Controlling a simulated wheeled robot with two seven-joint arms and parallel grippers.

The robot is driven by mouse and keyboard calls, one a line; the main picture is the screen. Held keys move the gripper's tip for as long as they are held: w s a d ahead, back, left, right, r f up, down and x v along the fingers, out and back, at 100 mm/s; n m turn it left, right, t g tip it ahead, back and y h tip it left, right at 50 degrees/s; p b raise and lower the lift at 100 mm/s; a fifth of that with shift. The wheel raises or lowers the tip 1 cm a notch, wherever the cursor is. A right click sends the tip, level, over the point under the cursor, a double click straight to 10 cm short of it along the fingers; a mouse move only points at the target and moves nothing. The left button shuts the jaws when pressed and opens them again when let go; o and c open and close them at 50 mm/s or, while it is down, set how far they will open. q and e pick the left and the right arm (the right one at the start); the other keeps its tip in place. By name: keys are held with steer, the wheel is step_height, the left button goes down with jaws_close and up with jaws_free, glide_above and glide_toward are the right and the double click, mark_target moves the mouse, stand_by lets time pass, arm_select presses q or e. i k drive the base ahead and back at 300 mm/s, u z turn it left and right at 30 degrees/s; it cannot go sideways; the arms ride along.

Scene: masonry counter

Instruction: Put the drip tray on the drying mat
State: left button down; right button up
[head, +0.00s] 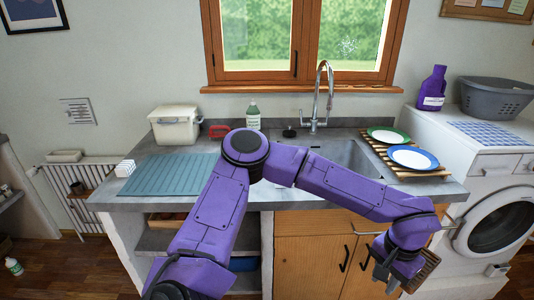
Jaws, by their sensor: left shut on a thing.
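The drying mat (165,176) is a flat blue-grey ribbed mat on the left part of the counter; its right end is partly behind my left arm. My left gripper (392,274) is low at the right, in front of the cupboard doors and below the counter's front edge. It is shut on a brown slatted thing (427,268), which looks like the drip tray, mostly hidden by the gripper. The held thing is tilted and well away from the mat. My right gripper is not in view.
A cream bin (175,126), a red item (219,131) and a soap bottle (253,117) stand behind. A slatted rack (382,147) with two plates is right of the sink (345,155). A washing machine (495,215) stands right.

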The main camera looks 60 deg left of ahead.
mark_target(182, 171)
steer(key=z, duration=0.2)
steer(key=k, duration=1)
steer(key=u, duration=1.75)
steer(key=i, duration=0.55)
steer(key=u, duration=0.05)
